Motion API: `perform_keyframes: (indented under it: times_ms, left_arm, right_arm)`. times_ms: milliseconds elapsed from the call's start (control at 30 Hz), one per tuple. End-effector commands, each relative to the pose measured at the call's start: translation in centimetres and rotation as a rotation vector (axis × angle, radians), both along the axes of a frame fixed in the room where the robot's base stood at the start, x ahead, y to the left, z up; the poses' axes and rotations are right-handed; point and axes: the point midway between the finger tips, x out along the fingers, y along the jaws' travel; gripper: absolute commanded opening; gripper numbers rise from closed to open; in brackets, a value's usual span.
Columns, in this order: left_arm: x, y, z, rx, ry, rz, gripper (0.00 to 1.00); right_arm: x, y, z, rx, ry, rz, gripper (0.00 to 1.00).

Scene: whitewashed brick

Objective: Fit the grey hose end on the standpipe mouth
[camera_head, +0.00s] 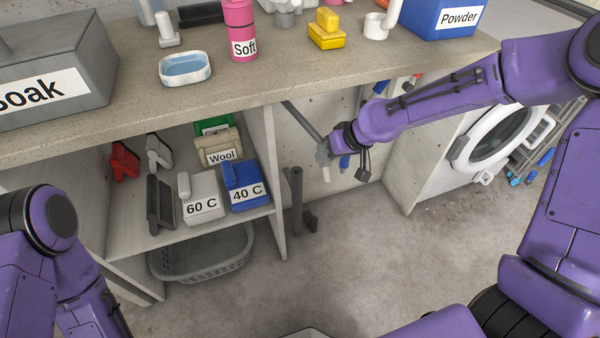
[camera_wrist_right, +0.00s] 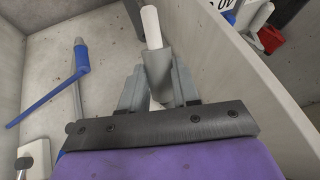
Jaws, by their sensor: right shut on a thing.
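My right gripper (camera_head: 328,153) is shut on the grey hose end (camera_head: 321,155) under the counter. A pale tip points down from the grey cuff. In the right wrist view the cuff (camera_wrist_right: 157,66) sits between the two fingers (camera_wrist_right: 158,88), with the white tip (camera_wrist_right: 151,28) sticking out ahead. The dark grey standpipe (camera_head: 296,200) stands upright by the shelf's side panel. Its mouth is left of and below the hose end, apart from it. A dark upright piece at the top of the wrist view (camera_wrist_right: 133,16) looks like the standpipe. My left gripper is out of view.
The shelf side panel (camera_head: 262,150) stands close left of the standpipe. The counter (camera_head: 270,85) lies above, and a washing machine (camera_head: 480,150) stands to the right.

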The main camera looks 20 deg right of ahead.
Motion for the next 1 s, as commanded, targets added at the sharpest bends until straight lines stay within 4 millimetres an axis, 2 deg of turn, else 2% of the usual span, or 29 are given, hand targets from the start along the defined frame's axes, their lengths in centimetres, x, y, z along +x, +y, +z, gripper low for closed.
perform_keyframes:
  times_ms: [33,100,200,367,467,600,700,1000]
  left_arm:
    - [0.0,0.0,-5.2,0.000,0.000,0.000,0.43]
    - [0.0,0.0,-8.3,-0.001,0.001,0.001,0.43]
    - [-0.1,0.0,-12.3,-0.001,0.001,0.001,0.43]
    - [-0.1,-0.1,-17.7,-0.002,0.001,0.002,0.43]
    - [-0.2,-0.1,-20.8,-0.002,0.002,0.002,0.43]
    - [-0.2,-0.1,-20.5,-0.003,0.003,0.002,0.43]
    - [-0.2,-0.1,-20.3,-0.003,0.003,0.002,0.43]
    - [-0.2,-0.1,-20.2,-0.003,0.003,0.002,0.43]
  right_arm:
    - [1.1,-0.4,-5.1,-0.005,-0.043,-0.008,0.00]
    - [2.7,-1.0,-7.7,-0.015,-0.110,-0.015,0.00]
    - [5.0,-1.5,-10.6,-0.030,-0.206,-0.019,0.00]
    - [8.9,-1.4,-13.2,-0.052,-0.377,0.002,0.00]
    - [11.3,0.2,-13.1,-0.064,-0.534,0.061,0.00]
    - [12.4,2.3,-9.7,-0.053,-0.712,0.134,0.00]
    - [12.5,2.9,-8.5,-0.047,-0.801,0.154,0.00]
    - [12.6,3.2,-7.6,-0.044,-0.877,0.158,0.00]
